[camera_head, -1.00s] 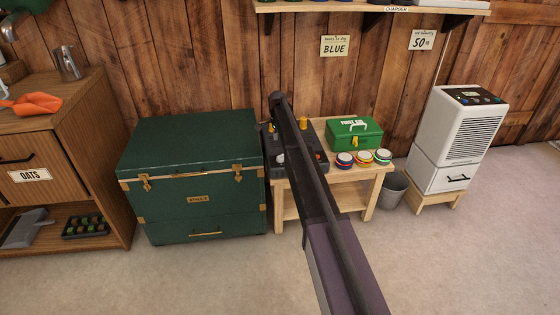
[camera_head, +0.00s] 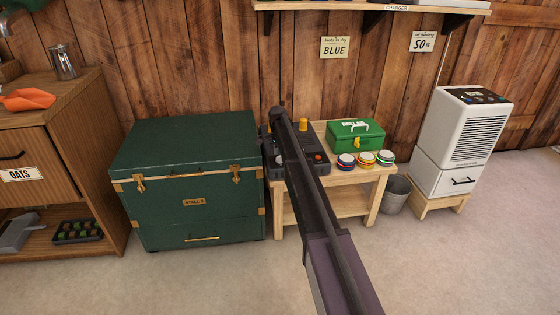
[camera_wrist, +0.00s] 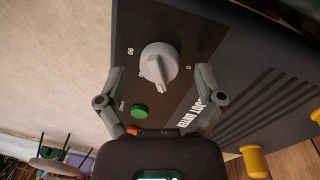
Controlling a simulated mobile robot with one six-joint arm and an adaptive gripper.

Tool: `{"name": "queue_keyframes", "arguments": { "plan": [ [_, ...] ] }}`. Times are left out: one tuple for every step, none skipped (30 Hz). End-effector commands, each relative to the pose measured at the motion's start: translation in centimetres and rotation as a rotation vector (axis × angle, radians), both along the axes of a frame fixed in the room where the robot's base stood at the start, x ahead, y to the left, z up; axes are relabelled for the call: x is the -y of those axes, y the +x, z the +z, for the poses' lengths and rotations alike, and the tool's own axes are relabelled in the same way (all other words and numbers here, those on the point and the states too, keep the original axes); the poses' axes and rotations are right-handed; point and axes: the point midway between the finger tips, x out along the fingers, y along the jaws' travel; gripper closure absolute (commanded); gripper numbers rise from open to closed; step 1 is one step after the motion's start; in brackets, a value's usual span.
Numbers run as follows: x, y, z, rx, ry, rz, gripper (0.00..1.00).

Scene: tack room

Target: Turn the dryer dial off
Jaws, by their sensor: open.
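The boot dryer (camera_head: 322,145) is a dark box on the low wooden table, partly hidden behind my arm in the head view. In the wrist view its dark panel (camera_wrist: 172,112) fills the middle. The dial (camera_wrist: 158,62) is a round grey knob with a raised ridge, between the marks 90 and 0. I cannot tell its exact setting. My gripper (camera_wrist: 160,72) is open, with one finger on each side of the dial and visible gaps to it. A green start button (camera_wrist: 138,112) sits beside the dial. The head view does not show the fingers clearly.
Yellow posts (camera_wrist: 254,160) stand on the dryer. A green first-aid box (camera_head: 355,134) and several round tins (camera_head: 366,159) share the table (camera_head: 350,205). A green trunk (camera_head: 190,185) stands close on the left, a bucket (camera_head: 396,195) and white dehumidifier (camera_head: 465,130) on the right.

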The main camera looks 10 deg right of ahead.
Motion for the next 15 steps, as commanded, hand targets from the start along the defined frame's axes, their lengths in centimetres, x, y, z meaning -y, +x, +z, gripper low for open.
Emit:
{"name": "queue_keyframes", "arguments": {
  "plan": [
    [-0.01,-0.02,-0.34,0.0,0.0,0.0,0.13],
    [-0.01,-0.03,-0.4,0.0,0.0,0.0,0.13],
    [-0.02,-0.04,-0.45,0.0,0.0,0.0,0.13],
    [-0.03,-0.04,-0.47,0.0,0.0,0.0,0.13],
    [-0.03,-0.03,-0.49,0.0,0.0,0.0,0.13],
    [-0.04,-0.05,-0.5,0.0,0.0,0.001,0.13],
    [-0.05,-0.05,-0.5,0.0,0.0,0.001,0.13],
    [-0.05,-0.05,-0.49,0.0,0.0,0.001,0.13],
    [-0.06,-0.04,-0.48,0.0,0.0,0.001,0.13],
    [-0.06,-0.04,-0.47,0.0,0.0,0.001,0.13],
    [-0.07,-0.04,-0.47,0.0,0.0,0.001,0.13],
    [-0.07,-0.03,-0.46,0.0,0.0,0.001,0.13],
    [-0.08,-0.04,-0.46,0.0,0.0,0.001,0.13],
    [-0.08,-0.04,-0.46,0.0,0.0,0.001,0.13],
    [-0.09,-0.04,-0.46,0.0,0.0,0.001,0.19]
  ]
}}
